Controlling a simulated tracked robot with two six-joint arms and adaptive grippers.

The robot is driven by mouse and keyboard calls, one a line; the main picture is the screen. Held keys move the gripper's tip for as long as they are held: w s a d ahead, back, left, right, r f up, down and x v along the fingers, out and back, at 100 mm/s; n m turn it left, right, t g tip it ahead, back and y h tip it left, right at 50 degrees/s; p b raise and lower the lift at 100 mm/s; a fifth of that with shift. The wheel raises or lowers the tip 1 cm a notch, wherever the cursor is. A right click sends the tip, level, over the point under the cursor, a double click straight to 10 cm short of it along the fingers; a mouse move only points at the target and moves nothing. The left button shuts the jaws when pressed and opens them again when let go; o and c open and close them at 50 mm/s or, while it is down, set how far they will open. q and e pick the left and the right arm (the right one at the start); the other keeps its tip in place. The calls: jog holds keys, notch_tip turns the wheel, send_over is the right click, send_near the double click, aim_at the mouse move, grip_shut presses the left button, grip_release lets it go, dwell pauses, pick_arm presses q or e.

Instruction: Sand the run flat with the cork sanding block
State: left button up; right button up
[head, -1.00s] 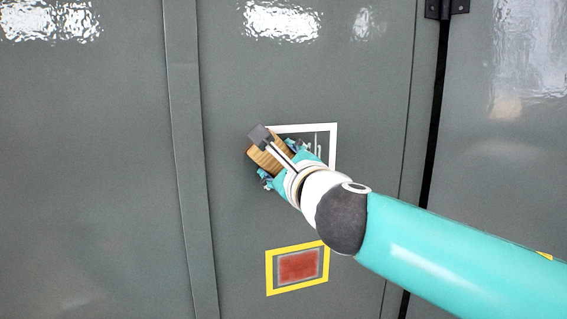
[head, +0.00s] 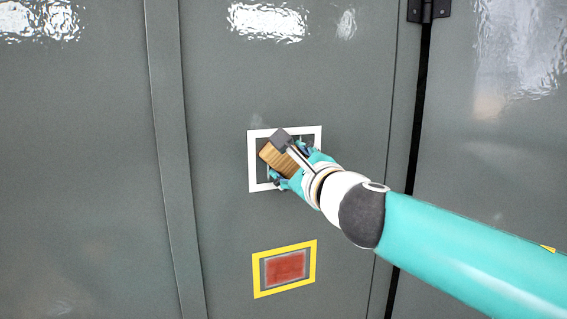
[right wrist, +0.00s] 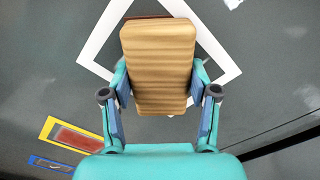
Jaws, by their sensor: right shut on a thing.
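The cork sanding block (head: 277,158), a brown wood-grained block, is in my right gripper (head: 290,164). The fingers are shut on its two sides, as the right wrist view shows with the block (right wrist: 158,65) between them. The block is over the inside of a white square outline (head: 254,163) on the grey panel (head: 225,230). A darker layer shows at the block's far end in the wrist view. Whether it touches the panel I cannot tell. The run is mostly hidden behind the block and gripper; only thin pale traces show inside the outline. My left gripper is not in view.
A yellow-framed red patch (head: 286,267) is on the panel below the outline. A raised vertical seam (head: 168,160) runs to the left. A dark door gap (head: 412,130) with a hinge (head: 428,10) lies to the right. The panel around the outline is clear.

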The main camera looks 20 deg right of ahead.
aim_at(260, 161)
jog(key=shift+w+d+p, duration=0.1)
jog(key=shift+d+p, duration=0.3)
jog(key=shift+d, duration=2.1)
jog(key=shift+a, duration=0.1)
jog(key=shift+a, duration=4.95)
jog(key=shift+s, duration=0.2)
jog(key=s, duration=0.6)
jog(key=shift+d, duration=0.15)
